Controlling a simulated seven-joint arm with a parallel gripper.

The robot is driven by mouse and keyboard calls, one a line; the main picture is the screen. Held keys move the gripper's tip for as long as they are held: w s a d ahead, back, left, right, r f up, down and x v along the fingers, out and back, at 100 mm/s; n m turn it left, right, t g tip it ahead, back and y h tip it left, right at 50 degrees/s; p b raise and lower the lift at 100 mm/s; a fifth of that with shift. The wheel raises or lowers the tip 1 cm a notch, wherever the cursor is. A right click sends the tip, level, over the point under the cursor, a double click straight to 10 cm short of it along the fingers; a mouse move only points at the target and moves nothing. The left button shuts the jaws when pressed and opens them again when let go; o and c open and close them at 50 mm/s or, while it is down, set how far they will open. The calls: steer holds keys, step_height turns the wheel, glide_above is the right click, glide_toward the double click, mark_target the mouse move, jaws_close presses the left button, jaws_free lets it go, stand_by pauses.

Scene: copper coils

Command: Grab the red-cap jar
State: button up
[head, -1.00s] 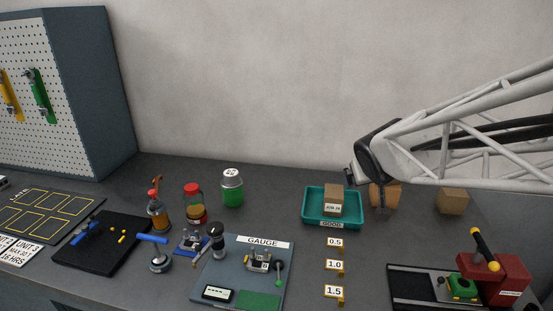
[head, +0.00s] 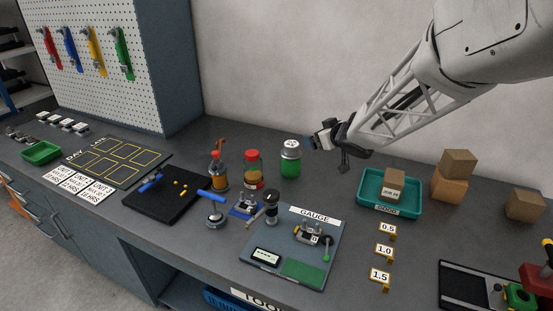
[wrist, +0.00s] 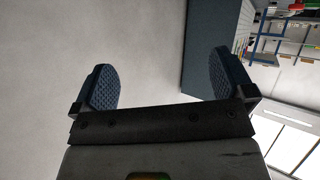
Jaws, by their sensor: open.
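The red-cap jar (head: 253,170) stands upright on the bench in the head view, with a red lid and a dark reddish-yellow body. A green jar with a white cap (head: 290,160) stands just right of it, and an amber bottle with a red top (head: 218,172) stands to its left. My gripper (head: 314,141) is in the air above and right of the jars, apart from them. In the wrist view its two pads (wrist: 160,85) are wide apart with nothing between them. The red-cap jar is not in the wrist view.
A teal tray (head: 366,204) holding a small box stands on the right, with brown boxes (head: 450,188) beyond it. A gauge plate (head: 275,255) and a black mat (head: 150,205) lie in front of the jars. The grey wall is behind.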

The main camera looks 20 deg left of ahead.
mark_target(258, 156)
steer(key=shift+s+a+f+n+g+y, duration=0.7)
steer(key=shift+a+f+g, duration=0.75)
steer(key=shift+a, duration=1.2)
steer(key=shift+s+a+f+n+g+y, duration=0.6)
steer(key=shift+a+f+n+g, duration=0.3)
steer(key=shift+a+f, duration=1.4)
steer(key=shift+s+a+f+n+g+y, duration=0.65)
steer(key=shift+a+f+g, duration=0.6)
steer(key=shift+a, duration=1.75)
steer(key=shift+s, duration=0.1)
steer(key=shift+x, duration=1.3)
steer(key=shift+x, duration=2.6)
steer(key=shift+c, duration=0.3)
steer(key=c, duration=1.2)
